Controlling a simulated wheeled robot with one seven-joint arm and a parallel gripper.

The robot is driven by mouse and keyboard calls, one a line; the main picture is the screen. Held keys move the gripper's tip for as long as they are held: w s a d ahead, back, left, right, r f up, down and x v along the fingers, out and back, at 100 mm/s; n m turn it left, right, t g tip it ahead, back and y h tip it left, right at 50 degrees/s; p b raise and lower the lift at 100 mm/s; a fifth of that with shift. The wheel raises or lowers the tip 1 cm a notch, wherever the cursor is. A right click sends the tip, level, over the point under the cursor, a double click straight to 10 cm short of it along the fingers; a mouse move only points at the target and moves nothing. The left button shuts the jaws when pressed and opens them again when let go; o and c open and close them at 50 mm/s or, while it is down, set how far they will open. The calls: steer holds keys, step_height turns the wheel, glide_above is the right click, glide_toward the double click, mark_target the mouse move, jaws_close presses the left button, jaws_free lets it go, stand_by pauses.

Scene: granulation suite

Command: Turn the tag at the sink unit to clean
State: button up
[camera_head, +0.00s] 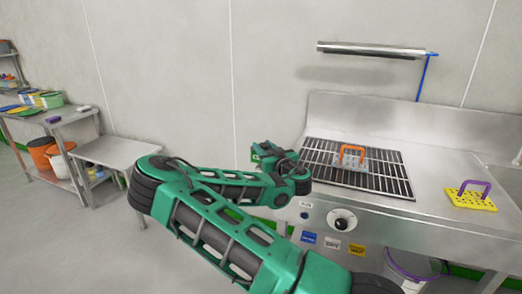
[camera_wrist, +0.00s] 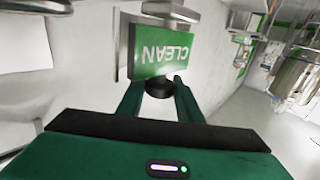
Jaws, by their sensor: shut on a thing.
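In the wrist view a green tag (camera_wrist: 165,50) with white letters reads CLEAN, upside down in the picture. It sits in a pale metal holder (camera_wrist: 123,48). My gripper (camera_wrist: 158,86) is shut on a black round knob (camera_wrist: 158,89) at the tag's near edge, one green finger on each side. The steel sink unit (camera_head: 450,158) fills the right of the head view, with part of a basin (camera_head: 505,180) at the edge. My gripper (camera_head: 262,152) shows there beyond the unit's left end; the tag cannot be made out in that view.
A black grate (camera_head: 325,160) with an orange-handled block (camera_head: 350,156) lies on the steel top. A yellow block with a purple handle (camera_head: 471,198) is at right. A dial (camera_head: 341,219) and small labels are on the front. Steel tables (camera_head: 118,152) stand left; floor between is clear.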

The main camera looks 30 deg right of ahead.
steer(key=shift+s+d+r, duration=0.1)
steer(key=shift+d+r, duration=0.15)
steer(key=o, duration=1)
steer(key=shift+o, duration=0.2)
steer(key=shift+a, duration=0.15)
steer(key=shift+f, duration=0.1)
